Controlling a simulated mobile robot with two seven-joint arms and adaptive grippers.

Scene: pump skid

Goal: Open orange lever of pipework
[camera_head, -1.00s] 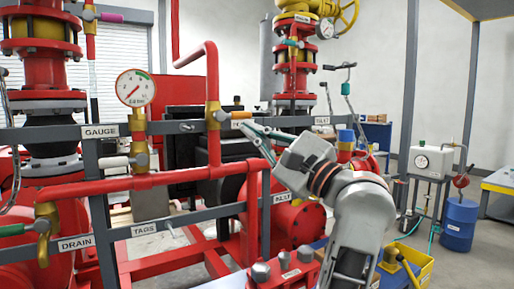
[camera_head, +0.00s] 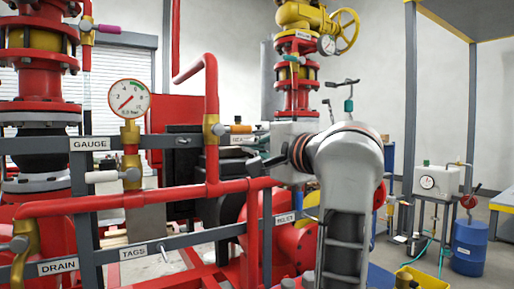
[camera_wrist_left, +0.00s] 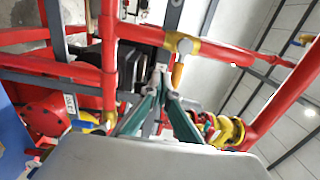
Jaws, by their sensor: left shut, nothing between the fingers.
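The orange lever (camera_head: 239,128) points to the right from a brass valve (camera_head: 211,128) on the red pipe's vertical run. In the left wrist view the orange lever (camera_wrist_left: 178,73) sticks out from the brass valve body (camera_wrist_left: 183,46). My left gripper (camera_head: 268,152) is to the right of the lever and a little lower in the head view, partly hidden by my own wrist. In the left wrist view its green-edged fingers (camera_wrist_left: 160,74) are together and empty, close beside the lever; contact cannot be told. My right gripper is not in view.
A pressure gauge (camera_head: 129,98) and a white-handled valve (camera_head: 104,176) are left of the red pipe (camera_head: 211,90). Grey rails (camera_head: 190,240) cross the front.

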